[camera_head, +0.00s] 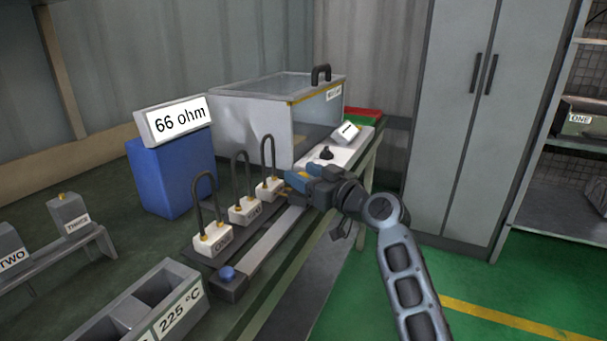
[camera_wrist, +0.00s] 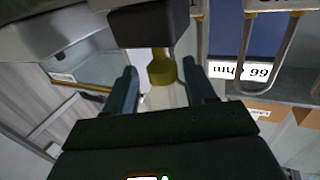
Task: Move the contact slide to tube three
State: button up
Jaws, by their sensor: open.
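Three heating tubes, dark upright loops on white labelled blocks, stand in a row along the bench: a near one (camera_head: 212,240), a middle one (camera_head: 245,212) and a far one (camera_head: 269,188). Their labels are too small to read. A grey rail (camera_head: 270,238) runs beside them. My gripper (camera_head: 290,182) is at the rail's far end, beside the far tube. In the wrist view my gripper (camera_wrist: 160,88) is open, its fingers on either side of a brass knob (camera_wrist: 160,68) under a dark block (camera_wrist: 148,24), which appears to be the contact slide. Contact with the fingers is unclear.
A blue knob (camera_head: 227,272) sits at the rail's near end. A clear-lidded box (camera_head: 262,122) stands behind the tubes. A blue box (camera_head: 172,177) bears a "66 ohm" sign (camera_head: 178,119). A "225 °C" bin (camera_head: 150,308) is at the front. Green floor at right is open.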

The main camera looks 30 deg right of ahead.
jog(key=v, duration=0.7)
dwell(0.4)
jog(key=s+a+f+m+g+h+p, duration=0.1)
jog(key=s+a+f+m+h+p, duration=0.1)
jog(key=s+f, duration=0.65)
jog(key=s+a+f+m+g+h+p, duration=0.1)
jog(key=s+a+f+h+p, duration=0.2)
jog(key=s, duration=1.1)
jog(key=s+a+r+p, duration=0.1)
jog(key=s+a+r, duration=0.1)
jog(key=s, duration=0.6)
jog(key=s+a+r+p, duration=0.1)
jog(key=s+r, duration=0.4)
jog(key=s, duration=0.4)
jog(key=s+a+r+y+p, duration=0.1)
jog(key=s+r, duration=0.3)
jog(key=s, duration=0.4)
jog(key=shift+s+a+g+p, duration=0.35)
jog(key=shift+a+g+p, duration=0.1)
jog(key=shift+a, duration=0.35)
jog(key=shift+c, duration=0.2)
